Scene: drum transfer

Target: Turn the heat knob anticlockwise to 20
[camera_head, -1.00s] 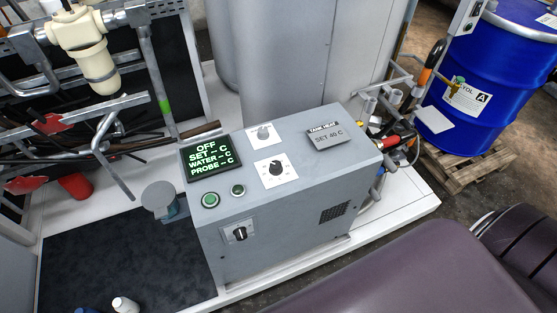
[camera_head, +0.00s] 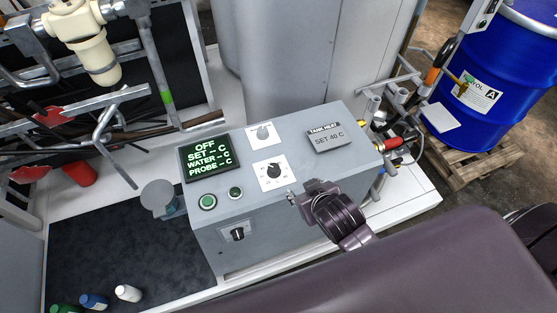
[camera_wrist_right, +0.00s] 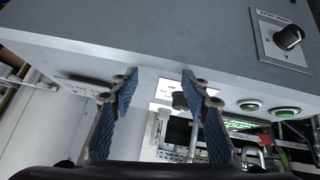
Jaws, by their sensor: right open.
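A grey control box (camera_head: 310,185) stands mid-view. On its top is a black knob (camera_head: 274,172) on a white dial plate; its scale is too small to read. In the wrist view the black knob (camera_wrist_right: 180,101) shows beyond my fingertips. A grey knob (camera_head: 263,132) sits behind it, and another black knob (camera_head: 238,233) is on the front face. My left gripper is out of view.
The green-lettered display (camera_head: 207,157) reads OFF, with dashes for set, water and probe. A sign (camera_head: 328,140) reads TANK HEAT, SET 40 C. Two green buttons (camera_head: 208,202) (camera_head: 235,193) lie left of the gripper. A blue drum (camera_head: 500,75) stands at right.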

